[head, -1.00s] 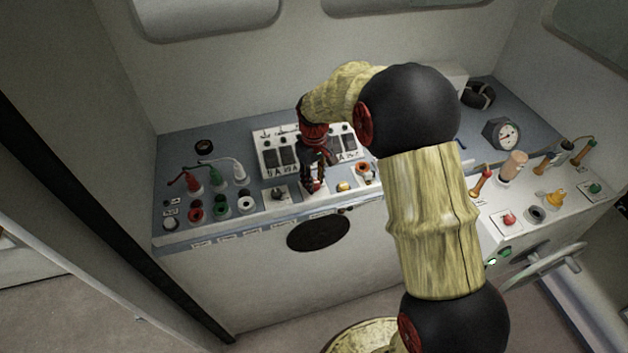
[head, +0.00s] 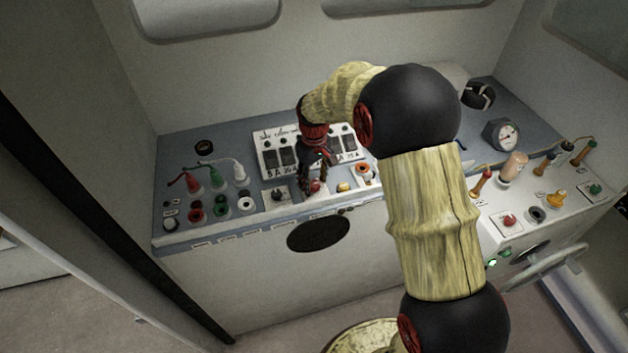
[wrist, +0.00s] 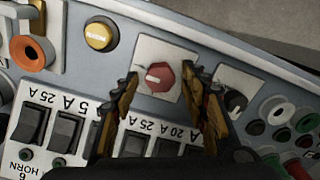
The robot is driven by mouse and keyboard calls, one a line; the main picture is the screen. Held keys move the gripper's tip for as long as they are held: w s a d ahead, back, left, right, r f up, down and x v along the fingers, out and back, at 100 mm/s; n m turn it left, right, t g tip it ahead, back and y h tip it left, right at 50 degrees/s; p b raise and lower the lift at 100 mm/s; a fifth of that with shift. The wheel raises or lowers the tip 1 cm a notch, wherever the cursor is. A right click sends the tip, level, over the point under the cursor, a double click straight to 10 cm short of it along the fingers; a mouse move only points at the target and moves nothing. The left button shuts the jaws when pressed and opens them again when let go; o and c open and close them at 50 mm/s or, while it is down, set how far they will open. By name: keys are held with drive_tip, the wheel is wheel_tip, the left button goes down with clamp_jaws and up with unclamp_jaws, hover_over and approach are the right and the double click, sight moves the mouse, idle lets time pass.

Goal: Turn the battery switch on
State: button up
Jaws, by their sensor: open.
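A red rotary knob (wrist: 160,76) with a pale pointer line sits on a white square plate on the blue-grey console. No readable label confirms it as the battery switch. In the head view the same knob (head: 315,186) is partly covered by my fingers. My gripper (wrist: 163,80) is open, with one finger on each side of the knob in the wrist view. I cannot tell whether the fingers touch it. In the head view my gripper (head: 316,182) points down at the console's front edge. Another red knob (head: 508,220) is on the right-hand console.
A breaker panel (wrist: 62,118) of black rocker switches lies beside my fingers. A yellow button (wrist: 98,36), an orange ring socket (wrist: 30,55) and a black knob (wrist: 236,100) are close by. Coloured sockets and cable plugs (head: 218,178) stand to the left.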

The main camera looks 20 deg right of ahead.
sight(314, 183)
wheel_tip(314, 183, up, 12)
idle(0.5)
idle(0.4)
drive_tip(key=s+f+m+t+b, duration=0.2)
drive_tip(key=s+b, duration=0.7)
drive_tip(key=s, duration=0.6)
drive_tip(key=s+f+m+t+b, duration=0.2)
drive_tip(key=s+f+b, duration=0.3)
drive_tip(key=s+b, duration=0.5)
drive_tip(key=s+t, duration=0.1)
drive_tip(key=s, duration=0.4)
drive_tip(key=shift+f+t, duration=0.2)
drive_tip(key=shift+t, duration=0.1)
drive_tip(key=shift+c, duration=0.3)
